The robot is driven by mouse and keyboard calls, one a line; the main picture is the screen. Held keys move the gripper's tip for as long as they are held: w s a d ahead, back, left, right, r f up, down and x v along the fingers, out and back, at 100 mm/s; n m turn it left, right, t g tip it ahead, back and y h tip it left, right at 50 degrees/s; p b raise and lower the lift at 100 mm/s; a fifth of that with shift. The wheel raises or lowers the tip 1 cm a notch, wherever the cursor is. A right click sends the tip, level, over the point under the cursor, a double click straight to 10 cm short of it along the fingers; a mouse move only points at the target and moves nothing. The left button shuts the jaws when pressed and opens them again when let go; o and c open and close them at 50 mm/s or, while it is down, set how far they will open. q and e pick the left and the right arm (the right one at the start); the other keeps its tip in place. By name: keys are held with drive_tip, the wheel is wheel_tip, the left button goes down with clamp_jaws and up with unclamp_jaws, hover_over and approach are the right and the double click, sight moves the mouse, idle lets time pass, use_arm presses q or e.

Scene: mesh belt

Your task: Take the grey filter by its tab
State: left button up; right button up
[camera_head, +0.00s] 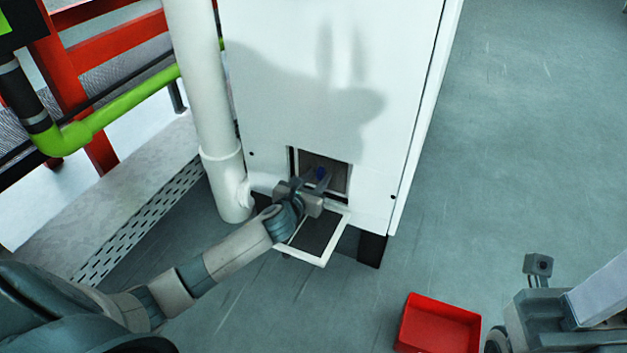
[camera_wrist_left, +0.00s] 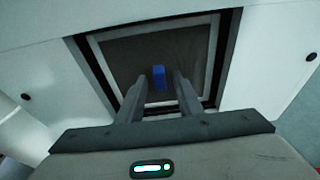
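The grey filter (camera_wrist_left: 180,53) sits inside a square opening low on the front of a white cabinet. Its small blue tab (camera_wrist_left: 158,78) faces out; the tab also shows in the head view (camera_head: 320,173). My left gripper (camera_wrist_left: 158,82) points into the opening, with its two fingers open on either side of the tab. A gap shows between the tab and each finger in the wrist view. My right arm is at the lower right of the head view; its fingertips are out of the picture.
The white cabinet (camera_head: 315,95) has a framed flap (camera_head: 328,250) hanging open below the opening, under my left gripper. A white pipe (camera_head: 195,80) stands left of the cabinet. A red bin (camera_head: 437,325) is on the floor. The floor at right is clear.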

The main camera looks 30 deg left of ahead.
use_arm(q)
drive_tip(key=shift+w+a+r, duration=0.3)
drive_tip(key=shift+w+a, duration=0.1)
drive_tip(key=shift+w, duration=0.05)
drive_tip(key=c, duration=0.8)
drive_tip(key=shift+w+a, duration=0.1)
drive_tip(key=shift+r+p, duration=0.35)
drive_tip(key=shift+p, duration=0.35)
idle(0.5)
drive_tip(key=shift+s+d+f+p, duration=0.25)
drive_tip(key=shift+s+d+p, duration=0.25)
drive_tip(key=shift+p, duration=0.2)
clamp_jaws()
drive_tip(key=shift+s+f+p, duration=0.2)
drive_tip(key=shift+s+p, duration=0.2)
drive_tip(key=shift+s, duration=0.6)
drive_tip(key=shift+f+p+v, duration=0.2)
drive_tip(key=shift+p+v, duration=0.2)
drive_tip(key=shift+v, duration=0.5)
drive_tip(key=shift+f+p+v, duration=0.25)
drive_tip(key=shift+p+v, duration=0.15)
drive_tip(key=shift+v, duration=0.5)
